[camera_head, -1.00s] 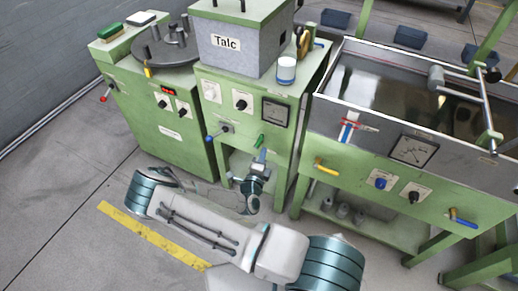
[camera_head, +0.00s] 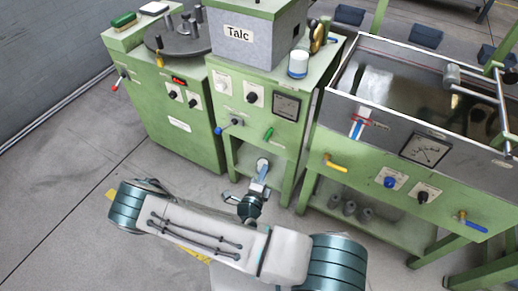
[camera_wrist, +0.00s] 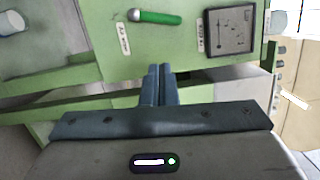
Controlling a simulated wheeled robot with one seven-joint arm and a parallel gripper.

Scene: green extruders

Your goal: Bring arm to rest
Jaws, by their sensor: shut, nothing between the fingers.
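My gripper is shut and empty; its two blue-grey fingers lie side by side in the wrist view (camera_wrist: 159,84). In the head view my gripper (camera_head: 262,172) is small and partly hidden by my wrist, in front of the open lower part of the green Talc machine (camera_head: 249,130). In the wrist view the fingers point toward that machine's green front, below a green handle (camera_wrist: 155,17) and a square gauge (camera_wrist: 231,30). No contact with the machine is visible. My arm reaches across the lower middle of the head view.
A green cabinet with a round dark plate (camera_head: 178,42) stands on the left. A water bath (camera_head: 425,95) with a gauge and valves stands on the right. Yellow floor tape (camera_head: 196,255) lies partly under my arm. Grey floor at the lower left is clear.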

